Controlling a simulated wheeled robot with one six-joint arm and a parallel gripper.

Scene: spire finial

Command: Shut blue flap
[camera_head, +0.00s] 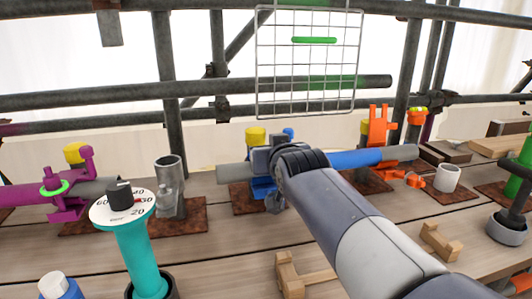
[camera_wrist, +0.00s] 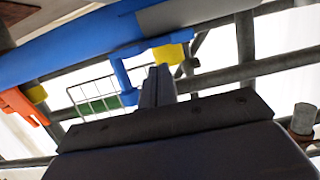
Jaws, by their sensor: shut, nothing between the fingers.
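The blue coupler (camera_head: 263,188) sits under a horizontal pipe on a rust-brown plate, partly hidden by my arm. A small blue part, which looks like the top of its flap (camera_head: 289,133), shows above the pipe. In the wrist view a blue bar that looks like the flap (camera_wrist: 122,76) stands out from the pipe, beside a yellow cap (camera_wrist: 168,54). My gripper (camera_wrist: 158,82) is shut and empty, its fingertips close to the flap and the yellow cap; I cannot tell whether they touch. In the head view the fingertips are hard to make out.
A blue pipe section (camera_head: 345,160) runs right to an orange coupler (camera_head: 379,128). A purple coupler (camera_head: 68,189) and a grey upright tube (camera_head: 170,177) stand left. A teal post with a dial (camera_head: 122,209) stands in front. A wire grid (camera_head: 307,85) hangs behind.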

